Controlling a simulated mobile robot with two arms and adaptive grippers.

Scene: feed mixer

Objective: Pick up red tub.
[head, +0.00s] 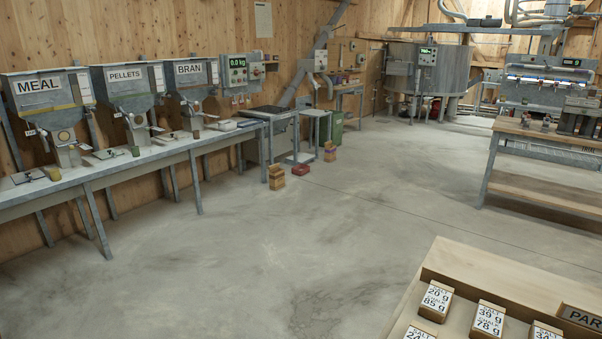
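No object is clearly a red tub at this size. A low dark red object (301,169) lies on the floor between two brown stacks; whether it is a tub I cannot tell. Small cup-like tubs stand on the long grey bench (150,152) below the hoppers: an olive one (54,174) by MEAL, another (135,151) by PELLETS, and a brownish one (196,134) by BRAN. Neither of my grippers is in view.
A wooden table (480,268) with several labelled blocks fills the lower right. A workbench (550,135) stands at the right. The concrete floor in the middle is clear.

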